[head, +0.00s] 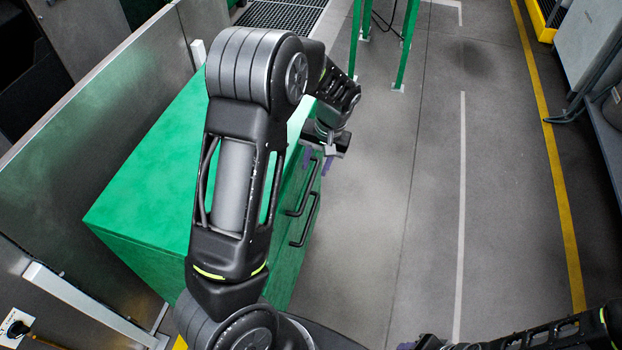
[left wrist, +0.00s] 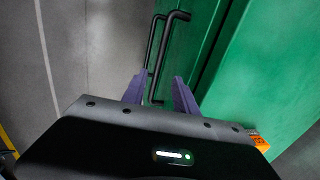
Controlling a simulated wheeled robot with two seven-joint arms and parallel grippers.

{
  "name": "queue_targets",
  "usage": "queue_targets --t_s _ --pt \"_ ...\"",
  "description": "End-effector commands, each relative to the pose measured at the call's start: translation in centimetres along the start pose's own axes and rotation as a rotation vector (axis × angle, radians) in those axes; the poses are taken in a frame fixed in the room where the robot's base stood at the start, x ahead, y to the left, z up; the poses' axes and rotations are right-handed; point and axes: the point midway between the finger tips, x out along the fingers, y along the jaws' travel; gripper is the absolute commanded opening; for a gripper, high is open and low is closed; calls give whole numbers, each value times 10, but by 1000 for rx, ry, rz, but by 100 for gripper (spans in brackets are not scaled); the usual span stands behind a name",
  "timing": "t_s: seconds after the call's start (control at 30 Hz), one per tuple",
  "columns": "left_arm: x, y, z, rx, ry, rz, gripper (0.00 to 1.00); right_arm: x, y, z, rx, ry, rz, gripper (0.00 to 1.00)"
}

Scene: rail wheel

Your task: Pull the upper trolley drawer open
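The green trolley (head: 150,190) stands left of centre in the head view, partly hidden behind my left arm. Its right side carries two black bar handles, the upper one (head: 301,188) nearer the top edge and the lower one (head: 306,222) beyond it. The drawer front looks closed. My left gripper (head: 318,162) is open, with purple fingers, near the far end of the handles. In the left wrist view the upper handle (left wrist: 166,55) runs ahead, with its end between the spread fingers; contact cannot be told. My right gripper (head: 430,344) shows only partly at the bottom edge.
A grey panel wall (head: 95,130) stands along the trolley's left side. Green legs (head: 406,45) of a stand are at the top centre. The grey floor (head: 400,200) right of the trolley is clear. A grey cabinet (head: 590,45) is at the far right.

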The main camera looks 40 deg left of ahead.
Motion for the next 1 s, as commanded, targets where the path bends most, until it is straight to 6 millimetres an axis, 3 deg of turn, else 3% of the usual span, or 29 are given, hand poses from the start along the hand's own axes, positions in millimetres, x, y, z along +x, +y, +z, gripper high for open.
queue_targets --t_s 0.27,0.7,1.0 --pt "7 1 0 2 -1 2 35 -1 0 0 0 0 0 36" --pt "68 1 1 2 -4 2 35 -9 -3 1 2 -3 3 36" --pt "80 2 1 3 -1 3 35 -10 -3 2 2 -3 4 36"
